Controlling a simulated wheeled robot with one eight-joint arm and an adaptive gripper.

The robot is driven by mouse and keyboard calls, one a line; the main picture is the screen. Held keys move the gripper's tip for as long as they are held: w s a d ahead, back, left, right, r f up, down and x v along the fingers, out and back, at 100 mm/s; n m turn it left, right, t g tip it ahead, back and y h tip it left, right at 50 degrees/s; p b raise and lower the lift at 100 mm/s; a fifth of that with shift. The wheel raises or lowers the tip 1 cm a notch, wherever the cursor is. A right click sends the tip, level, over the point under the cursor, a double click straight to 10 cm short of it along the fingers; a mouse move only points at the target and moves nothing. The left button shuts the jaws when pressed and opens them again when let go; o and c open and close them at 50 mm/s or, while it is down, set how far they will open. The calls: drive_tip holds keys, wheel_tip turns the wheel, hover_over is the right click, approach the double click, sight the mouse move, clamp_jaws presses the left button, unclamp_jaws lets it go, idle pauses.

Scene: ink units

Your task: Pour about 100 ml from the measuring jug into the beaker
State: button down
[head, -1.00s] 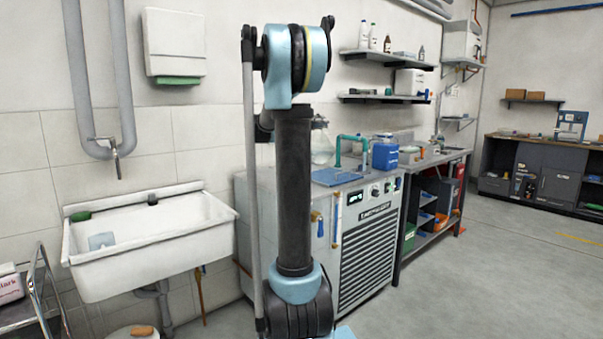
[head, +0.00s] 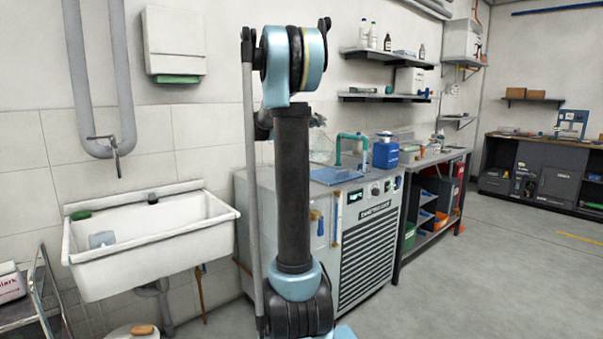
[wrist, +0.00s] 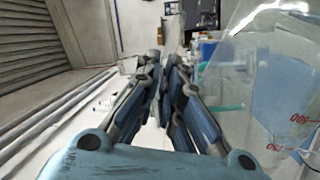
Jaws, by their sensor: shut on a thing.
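The measuring jug (wrist: 275,75) is clear with red marks. It fills the right side of the wrist view, close beside my gripper (wrist: 165,75), and looks tilted. My gripper is shut on the jug; its handle and the fingertip contact are hard to make out. In the head view the jug (head: 322,148) shows partly behind my arm, above the counter. A small clear vessel (wrist: 128,64), perhaps the beaker, stands beyond my fingers to the left in the wrist view. I cannot tell the liquid level, or whether any liquid is flowing.
A blue mat (head: 336,176) lies on the counter over the chiller unit (head: 370,240). A teal pipe (head: 338,150) and a blue canister (head: 386,152) stand to the right. A white sink (head: 150,240) is on the left. The floor at right is clear.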

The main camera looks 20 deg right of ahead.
sight(325, 125)
drive_tip(key=shift+s, duration=0.1)
idle(0.5)
drive_tip(key=shift+w+n+p, duration=0.55)
drive_tip(key=shift+n+p, duration=0.15)
drive_tip(key=shift+p, duration=0.05)
idle(1.5)
drive_tip(key=s+m, duration=0.2)
drive_tip(key=s, duration=0.1)
drive_tip(key=s+m, duration=0.1)
drive_tip(key=s, duration=0.1)
drive_tip(key=shift+s+d+f, duration=0.1)
drive_tip(key=shift+d+f, duration=0.05)
drive_tip(key=shift+d, duration=0.15)
drive_tip(key=shift+s+d+f+m, duration=0.1)
drive_tip(key=shift+s+f+m, duration=0.05)
drive_tip(key=shift+s+m, duration=0.7)
drive_tip(key=shift+w+m, duration=0.1)
drive_tip(key=shift+m, duration=0.15)
idle(0.8)
